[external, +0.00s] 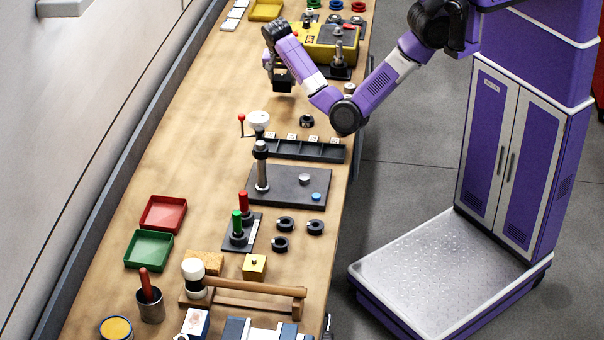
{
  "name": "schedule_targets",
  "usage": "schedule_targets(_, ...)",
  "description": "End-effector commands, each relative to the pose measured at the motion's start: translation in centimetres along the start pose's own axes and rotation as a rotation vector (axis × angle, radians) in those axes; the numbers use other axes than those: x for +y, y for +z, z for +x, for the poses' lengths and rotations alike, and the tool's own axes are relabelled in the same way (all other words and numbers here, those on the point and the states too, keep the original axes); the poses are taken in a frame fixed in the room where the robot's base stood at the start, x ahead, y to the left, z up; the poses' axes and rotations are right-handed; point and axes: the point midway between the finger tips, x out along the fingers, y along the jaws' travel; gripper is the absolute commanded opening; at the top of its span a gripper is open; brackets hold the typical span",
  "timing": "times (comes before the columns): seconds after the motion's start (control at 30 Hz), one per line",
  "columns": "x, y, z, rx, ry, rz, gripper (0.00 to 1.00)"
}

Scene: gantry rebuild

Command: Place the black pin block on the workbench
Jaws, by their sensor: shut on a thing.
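My gripper (277,66) is over the far part of the wooden workbench (170,130), pointing down. It is shut on a small dark block (283,83), which looks like the black pin block. The block seems to be held a little above the bench top, with a faint shadow below it. The fingers are small and partly hidden by the wrist, so the exact grip is hard to make out.
A yellow case (325,45) stands right of my gripper. A black divided tray (305,150) and a dark press with a white knob (258,121) are nearer. Red (163,213) and green (149,250) trays lie at the left. The bench left of my gripper is clear.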

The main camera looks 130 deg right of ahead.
Motion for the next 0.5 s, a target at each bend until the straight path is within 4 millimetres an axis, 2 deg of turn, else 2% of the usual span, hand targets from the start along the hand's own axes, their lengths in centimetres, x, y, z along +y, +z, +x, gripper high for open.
schedule_targets(0.2, 0.0, 1.2, 2.8, 0.0, 0.001, -0.002, 0.0)
schedule_targets(0.5, 0.0, 1.3, 3.0, 0.0, 0.0, 0.0, 0.0)
